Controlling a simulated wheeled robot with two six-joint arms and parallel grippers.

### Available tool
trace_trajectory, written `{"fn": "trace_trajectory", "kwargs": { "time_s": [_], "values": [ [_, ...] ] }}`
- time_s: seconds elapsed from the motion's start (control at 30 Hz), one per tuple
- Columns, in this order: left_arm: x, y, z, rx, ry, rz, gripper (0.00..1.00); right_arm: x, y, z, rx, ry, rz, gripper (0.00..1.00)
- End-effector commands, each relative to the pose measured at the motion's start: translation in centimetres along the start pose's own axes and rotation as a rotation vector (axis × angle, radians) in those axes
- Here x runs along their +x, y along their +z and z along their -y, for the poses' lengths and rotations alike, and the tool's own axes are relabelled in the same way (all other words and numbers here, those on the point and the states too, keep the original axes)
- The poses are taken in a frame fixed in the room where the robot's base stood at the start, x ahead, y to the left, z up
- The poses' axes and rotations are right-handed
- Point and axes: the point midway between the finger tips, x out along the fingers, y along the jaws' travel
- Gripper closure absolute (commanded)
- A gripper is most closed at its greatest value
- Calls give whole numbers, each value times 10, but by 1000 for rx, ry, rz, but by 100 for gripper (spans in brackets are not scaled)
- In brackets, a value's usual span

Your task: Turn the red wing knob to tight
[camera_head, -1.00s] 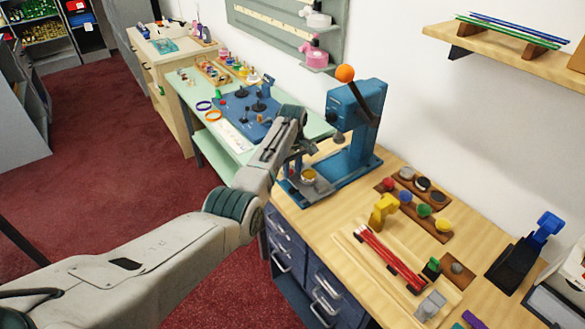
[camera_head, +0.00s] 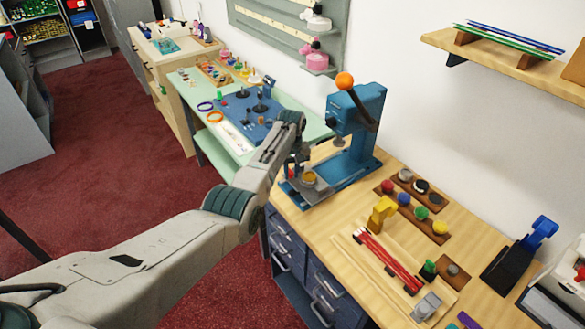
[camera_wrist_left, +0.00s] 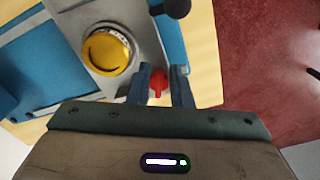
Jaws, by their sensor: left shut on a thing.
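The red wing knob (camera_wrist_left: 159,82) shows in the left wrist view, between the two dark fingers of my left gripper (camera_wrist_left: 164,85), which is shut on it. The knob sits at the edge of the grey base plate, beside the round yellow-topped piece (camera_wrist_left: 107,50). In the head view my left gripper (camera_head: 291,170) is at the front left of the blue press (camera_head: 357,110), at its base. I cannot read any tight mark. My right gripper is not in view.
The press has a lever with an orange ball (camera_head: 345,81) above my left gripper. Several coloured discs stand on a brown rack (camera_head: 440,231) to the right. A wooden tray (camera_head: 350,240) holds red sticks. A green-topped table (camera_head: 225,155) stands to the left.

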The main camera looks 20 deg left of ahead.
Motion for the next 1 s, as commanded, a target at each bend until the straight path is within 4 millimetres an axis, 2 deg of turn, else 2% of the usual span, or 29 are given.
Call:
{"fn": "trace_trajectory", "kwargs": {
  "time_s": [0.4,1.0],
  "values": [
    [-3,-2,6,395,-1,-2,100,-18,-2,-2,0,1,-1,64],
    [-2,-8,12,935,-1,-5,100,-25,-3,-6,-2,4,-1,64]
  ]
}}
